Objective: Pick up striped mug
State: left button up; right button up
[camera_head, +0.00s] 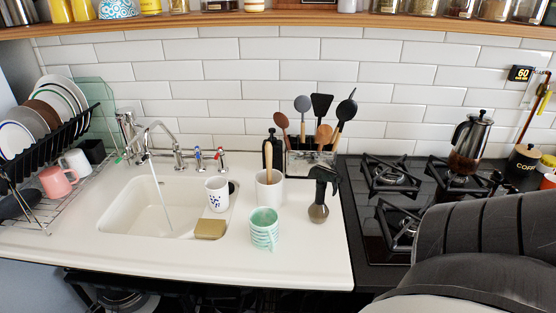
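A mint-green and white striped mug (264,232) stands on the white counter, in front of a white cylindrical holder and right of the sink. It looks upright, its open top facing up, and nothing touches it from above. I cannot make out its handle.
A white mug with blue marks (217,194) and a tan sponge (210,229) sit by the sink (155,205). A white holder (270,191) and a dark-topped item (319,211) stand behind the striped mug. The gas hob (385,215) lies right. Counter in front is clear.

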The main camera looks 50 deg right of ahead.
aim_at(263, 221)
jog(key=u, duration=1.35)
jog(key=i, duration=1.15)
jog(key=z, duration=2.9)
